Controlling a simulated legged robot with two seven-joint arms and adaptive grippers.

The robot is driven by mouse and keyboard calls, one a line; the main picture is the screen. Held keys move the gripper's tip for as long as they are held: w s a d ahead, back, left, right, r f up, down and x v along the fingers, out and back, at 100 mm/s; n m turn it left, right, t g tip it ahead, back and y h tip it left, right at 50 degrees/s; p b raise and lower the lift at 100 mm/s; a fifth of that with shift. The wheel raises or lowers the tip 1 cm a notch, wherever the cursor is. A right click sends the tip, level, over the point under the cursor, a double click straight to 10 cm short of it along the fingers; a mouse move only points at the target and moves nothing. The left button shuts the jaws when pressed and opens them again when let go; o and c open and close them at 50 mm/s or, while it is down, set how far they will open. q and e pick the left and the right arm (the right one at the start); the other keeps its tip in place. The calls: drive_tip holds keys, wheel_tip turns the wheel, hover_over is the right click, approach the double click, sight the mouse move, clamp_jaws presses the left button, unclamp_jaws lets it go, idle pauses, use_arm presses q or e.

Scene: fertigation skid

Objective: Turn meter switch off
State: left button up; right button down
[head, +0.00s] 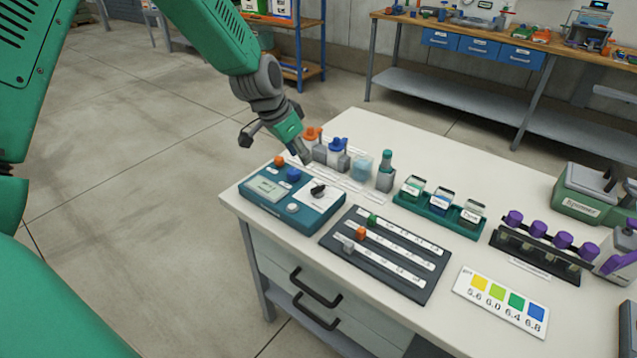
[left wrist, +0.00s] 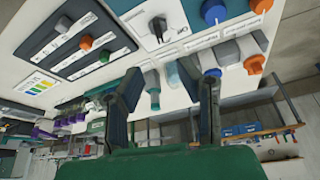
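The meter (head: 270,214) is a teal box at the near left corner of the white bench, with a small display, an orange knob (head: 279,161), a blue knob (head: 293,174) and a white button. Its black switch (head: 318,189) sits on a white plate at the right part of the box. In the left wrist view the switch (left wrist: 158,27) shows at the top, with small lettering beside it too blurred to read surely. My left gripper (head: 275,149) is open and empty above and behind the meter, apart from the switch. Its two spread fingers also show in the left wrist view (left wrist: 163,78).
A green rack of jars (head: 440,207), a purple-capped vial rack (head: 537,253) and a color chart (head: 502,300) are farther right.

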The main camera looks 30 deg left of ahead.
sight(317, 187)
use_arm(q)
drive_tip(key=x, duration=1.3)
drive_tip(key=shift+s+f, duration=0.15)
drive_tip(key=shift+f, duration=0.05)
clamp_jaws()
